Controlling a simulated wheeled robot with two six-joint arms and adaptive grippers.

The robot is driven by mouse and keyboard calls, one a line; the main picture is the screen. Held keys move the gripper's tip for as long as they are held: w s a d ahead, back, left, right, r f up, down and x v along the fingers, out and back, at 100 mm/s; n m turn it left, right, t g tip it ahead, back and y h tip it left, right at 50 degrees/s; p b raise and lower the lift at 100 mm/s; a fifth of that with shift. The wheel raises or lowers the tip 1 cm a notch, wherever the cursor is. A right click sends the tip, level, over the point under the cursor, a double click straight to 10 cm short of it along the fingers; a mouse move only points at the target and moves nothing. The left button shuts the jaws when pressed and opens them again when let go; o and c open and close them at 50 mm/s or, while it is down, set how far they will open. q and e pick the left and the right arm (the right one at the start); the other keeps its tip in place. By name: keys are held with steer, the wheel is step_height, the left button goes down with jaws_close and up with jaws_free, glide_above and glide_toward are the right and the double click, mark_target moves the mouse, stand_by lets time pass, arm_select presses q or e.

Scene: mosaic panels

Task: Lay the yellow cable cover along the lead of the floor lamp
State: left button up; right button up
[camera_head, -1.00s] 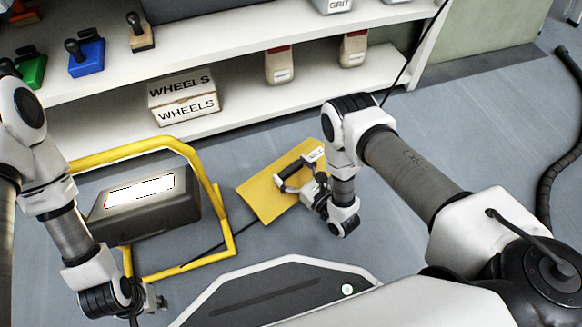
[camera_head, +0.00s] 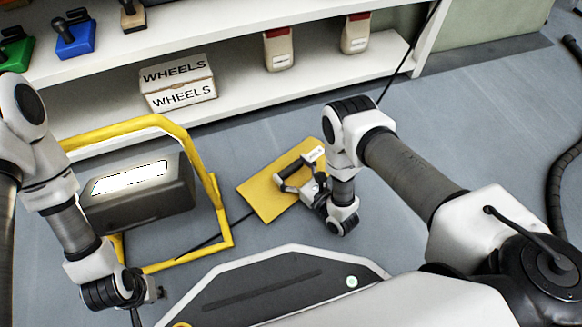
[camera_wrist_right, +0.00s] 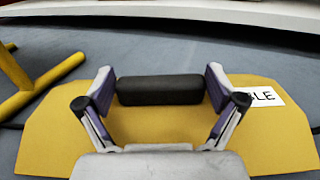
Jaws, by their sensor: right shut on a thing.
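The yellow cable cover (camera_head: 262,196) is a flat plate with a black handle, in the middle of the head view. My right gripper (camera_head: 298,182) is shut on this handle (camera_wrist_right: 160,89), with a finger at each end in the right wrist view. I cannot tell whether the plate touches the floor. The floor lamp (camera_head: 135,212) has a dark head with a bright panel in a yellow tube frame, left of the cover. Its black lead (camera_head: 212,240) runs from the frame to the cover, which hides part of it. My left gripper (camera_head: 150,294) hangs before the lamp; its fingers are unclear.
A white shelf (camera_head: 240,87) stands behind, with a WHEELS box (camera_head: 178,84), bottles and stamp-like blocks on it. A black cable (camera_head: 393,80) rises past its right end. A dark hose (camera_head: 565,160) lies far right. Grey floor is clear between cover and shelf.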

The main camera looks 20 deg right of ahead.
mark_target(291, 169)
stand_by(0.3)
steer(key=o, duration=1.5)
steer(key=shift+c, duration=0.2)
step_height(291, 169, up, 10)
arm_select(q)
steer(key=shift+r, duration=0.1)
arm_select(e)
steer(key=shift+r, duration=0.1)
